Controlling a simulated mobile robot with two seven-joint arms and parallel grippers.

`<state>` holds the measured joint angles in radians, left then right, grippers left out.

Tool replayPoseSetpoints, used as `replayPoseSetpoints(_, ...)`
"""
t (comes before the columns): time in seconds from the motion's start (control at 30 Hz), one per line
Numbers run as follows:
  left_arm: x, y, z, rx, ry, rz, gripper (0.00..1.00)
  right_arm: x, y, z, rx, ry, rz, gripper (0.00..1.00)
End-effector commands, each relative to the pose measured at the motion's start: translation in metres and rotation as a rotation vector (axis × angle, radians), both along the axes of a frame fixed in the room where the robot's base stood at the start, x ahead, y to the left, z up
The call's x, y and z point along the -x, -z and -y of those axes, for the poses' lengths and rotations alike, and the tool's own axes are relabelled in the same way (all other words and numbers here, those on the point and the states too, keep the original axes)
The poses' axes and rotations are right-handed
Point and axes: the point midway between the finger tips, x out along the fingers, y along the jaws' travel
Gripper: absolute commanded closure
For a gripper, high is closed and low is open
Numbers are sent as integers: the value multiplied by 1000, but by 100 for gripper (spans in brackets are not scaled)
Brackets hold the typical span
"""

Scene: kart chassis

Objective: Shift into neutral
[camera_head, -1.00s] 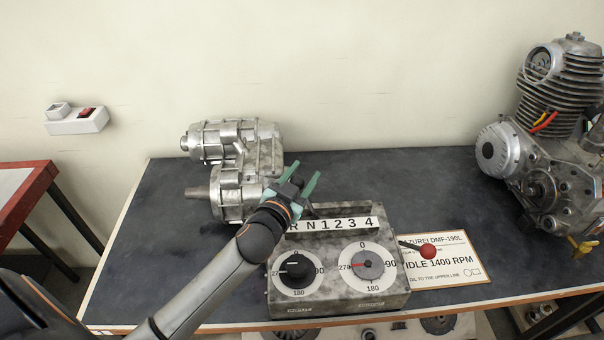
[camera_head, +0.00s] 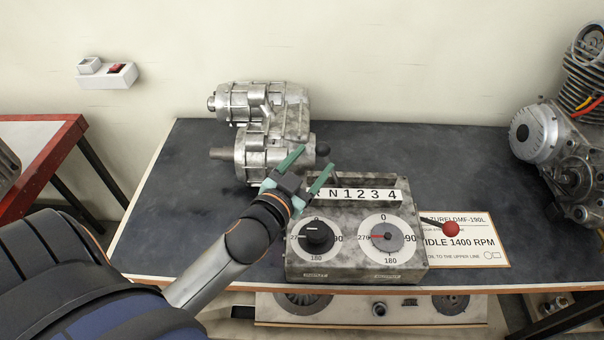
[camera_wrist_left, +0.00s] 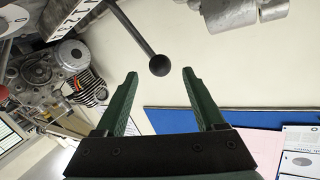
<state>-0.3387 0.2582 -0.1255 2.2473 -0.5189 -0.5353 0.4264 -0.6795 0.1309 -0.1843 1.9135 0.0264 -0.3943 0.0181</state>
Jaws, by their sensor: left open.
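The gray control box (camera_head: 300,258) on the bench carries a white gear strip (camera_head: 365,195) reading N 1 2 3 4; its left end is hidden by my gripper. The shift lever's black ball knob (camera_head: 323,148) shows just beyond my left gripper (camera_head: 317,158), near the strip's left end. In the left wrist view the lever's knob (camera_wrist_left: 160,65) lies about between the open green fingertips (camera_wrist_left: 160,73), apart from both. The lever's foot is mostly hidden in the head view, so I cannot tell its exact gear. My right gripper is not in view.
Two dials, a black knob (camera_head: 317,234) and a gauge with a red pointer (camera_head: 386,236), face the front. A red-ball lever (camera_head: 451,229) sticks out right, over a paper plate (camera_head: 480,250). A metal gearbox (camera_head: 290,110) stands behind; an engine (camera_head: 545,150) stands right.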

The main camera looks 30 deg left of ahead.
Motion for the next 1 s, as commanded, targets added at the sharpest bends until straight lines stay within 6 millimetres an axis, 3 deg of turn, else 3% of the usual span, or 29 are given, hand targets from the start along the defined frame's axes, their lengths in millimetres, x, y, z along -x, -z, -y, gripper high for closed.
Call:
replayPoseSetpoints(0.1,19,-1,1,1,-1,-2,29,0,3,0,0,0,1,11)
replayPoseSetpoints(0.3,36,-3,3,0,0,0,29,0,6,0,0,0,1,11)
replayPoseSetpoints(1.0,39,-5,3,0,0,1,29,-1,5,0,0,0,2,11)
